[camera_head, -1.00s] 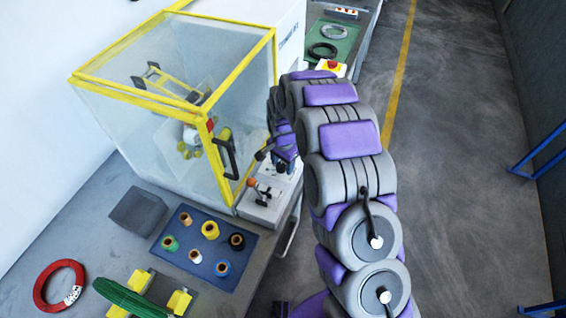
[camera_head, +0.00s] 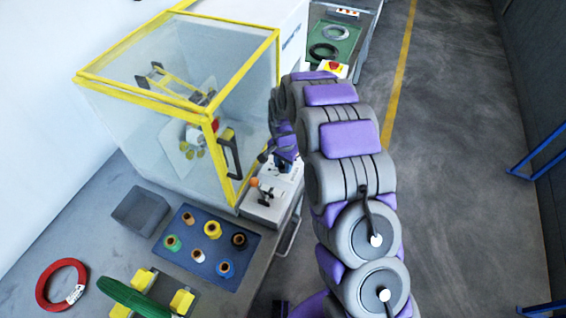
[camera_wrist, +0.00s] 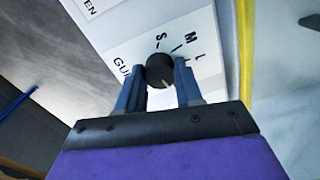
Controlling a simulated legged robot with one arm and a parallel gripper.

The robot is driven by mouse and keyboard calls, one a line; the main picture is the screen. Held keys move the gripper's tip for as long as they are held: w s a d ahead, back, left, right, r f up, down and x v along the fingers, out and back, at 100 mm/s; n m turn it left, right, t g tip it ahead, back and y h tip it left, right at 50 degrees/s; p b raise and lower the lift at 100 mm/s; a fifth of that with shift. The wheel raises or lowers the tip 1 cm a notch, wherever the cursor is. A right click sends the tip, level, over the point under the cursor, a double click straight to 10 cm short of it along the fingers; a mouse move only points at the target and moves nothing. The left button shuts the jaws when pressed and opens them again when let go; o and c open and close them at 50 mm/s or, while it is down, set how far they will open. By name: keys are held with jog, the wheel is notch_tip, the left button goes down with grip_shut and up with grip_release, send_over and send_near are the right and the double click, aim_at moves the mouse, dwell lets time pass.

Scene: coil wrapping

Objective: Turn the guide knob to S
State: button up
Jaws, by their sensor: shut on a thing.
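The guide knob (camera_wrist: 160,69) is small, round and black on a white panel in the wrist view. The letters S, M and L are printed around its far and right side, with S (camera_wrist: 160,37) nearly straight above it. A pale line shows on the knob's lower right side; I cannot tell surely whether it is the pointer. My gripper (camera_wrist: 159,71) has one blue finger on each side of the knob and is shut on it. In the head view my gripper (camera_head: 283,165) is at the panel beside the yellow-framed enclosure, and the knob is hidden there.
The clear enclosure (camera_head: 185,85) with a black door handle stands just left of my gripper. A blue mat (camera_head: 207,268) holds several spools.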

jog(key=n, duration=0.1)
jog(key=n+p, duration=0.2)
jog(key=n, duration=0.1)
jog(key=shift+w+r, duration=0.25)
jog(key=shift+r, duration=0.05)
jog(key=n+p, duration=0.1)
jog(key=n, duration=0.2)
jog(key=shift+n+p, duration=0.3)
jog(key=shift+p, duration=0.1)
jog(key=n+p, duration=0.1)
jog(key=n, duration=0.3)
jog(key=shift+a+f, duration=0.1)
jog(key=n, duration=0.7)
jog(key=shift+a+n, duration=0.1)
jog(key=shift+n, duration=0.3)
jog(key=n, duration=0.3)
jog(key=shift+n, duration=0.3)
jog(key=n, duration=0.6)
jog(key=shift+n, duration=0.3)
